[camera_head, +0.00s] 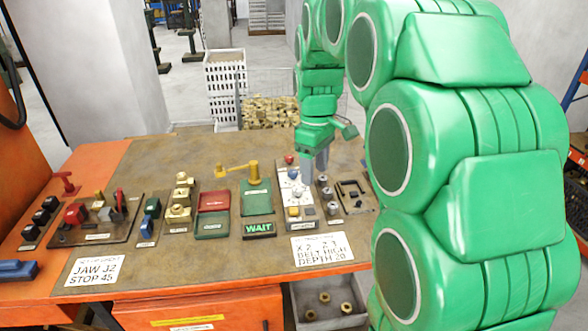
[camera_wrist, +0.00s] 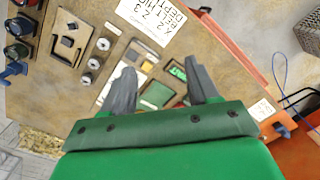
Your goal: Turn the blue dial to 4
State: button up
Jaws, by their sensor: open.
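A white control panel (camera_head: 283,187) stands on the bench, with a red knob (camera_head: 289,160) at its back and a yellow piece (camera_head: 294,211) near its front. My gripper (camera_head: 312,178) points down over the panel's right side, open and empty. In the wrist view its two fingers (camera_wrist: 162,72) are spread, with the yellow piece (camera_wrist: 147,65) between and beyond them. The dial cannot be made out there. Whether a fingertip touches the panel cannot be told.
Grey cylindrical knobs (camera_head: 327,194) stand close to the panel's right. A green WAIT display (camera_head: 259,228) and a green plate with a brass lever (camera_head: 253,174) are to its left. A paper sign (camera_head: 321,250) lies in front. Bare bench lies at the back left.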

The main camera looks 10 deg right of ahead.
jog(key=w+f+n, duration=0.3)
jog(key=w, duration=0.9)
jog(key=n, duration=0.5)
send_near(294, 171)
jog(key=shift+s+f+t, duration=0.15)
jog(key=shift+s+t, duration=0.25)
jog(key=shift+s, duration=0.3)
jog(key=shift+w+f, duration=0.3)
jog(key=shift+f, duration=3.85)
jog(key=shift+c, duration=0.4)
jog(key=c, duration=1)
